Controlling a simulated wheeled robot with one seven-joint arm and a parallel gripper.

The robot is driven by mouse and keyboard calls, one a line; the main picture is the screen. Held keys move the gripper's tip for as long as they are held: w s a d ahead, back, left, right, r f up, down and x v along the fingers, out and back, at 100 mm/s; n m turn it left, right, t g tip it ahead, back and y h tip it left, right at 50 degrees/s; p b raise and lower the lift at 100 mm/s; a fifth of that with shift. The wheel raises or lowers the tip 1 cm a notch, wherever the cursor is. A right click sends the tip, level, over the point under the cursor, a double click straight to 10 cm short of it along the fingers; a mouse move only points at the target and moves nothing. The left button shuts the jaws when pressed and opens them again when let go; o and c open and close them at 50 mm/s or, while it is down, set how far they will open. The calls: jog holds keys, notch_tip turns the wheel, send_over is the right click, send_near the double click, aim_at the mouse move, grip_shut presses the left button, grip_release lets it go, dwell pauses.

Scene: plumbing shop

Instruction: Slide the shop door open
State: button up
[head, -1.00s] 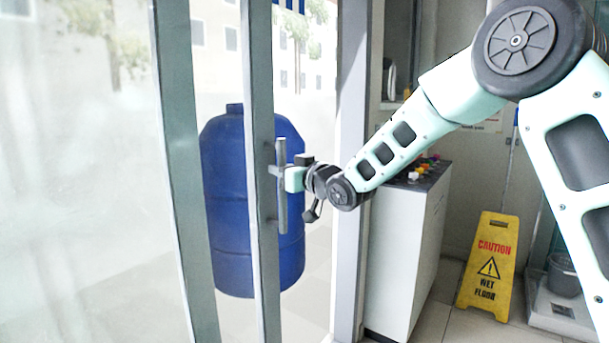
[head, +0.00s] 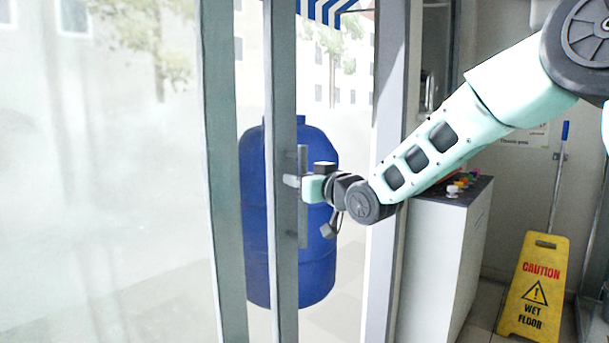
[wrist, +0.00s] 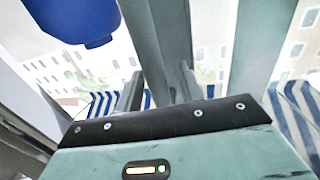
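The sliding shop door is glass with a grey metal stile (head: 283,80). It stands partly open, with a gap between this stile and the grey door jamb (head: 388,120) to its right. A vertical grey bar handle (head: 303,225) is fixed on the stile. My gripper (head: 303,184) reaches it from the right at about mid-height and appears shut on the bar; the mint gripper body hides part of the contact. In the wrist view, the gripper body (wrist: 165,150) fills the bottom, with grey fingers and bars above it.
A blue barrel (head: 320,262) stands outside behind the door and the gap. Right of the jamb are a white cabinet (head: 440,270) with small coloured items on top and a yellow wet-floor sign (head: 535,285). Another grey frame post (head: 222,150) stands to the left.

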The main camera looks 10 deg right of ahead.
jog(key=v, duration=1.7)
jog(key=shift+s, duration=0.3)
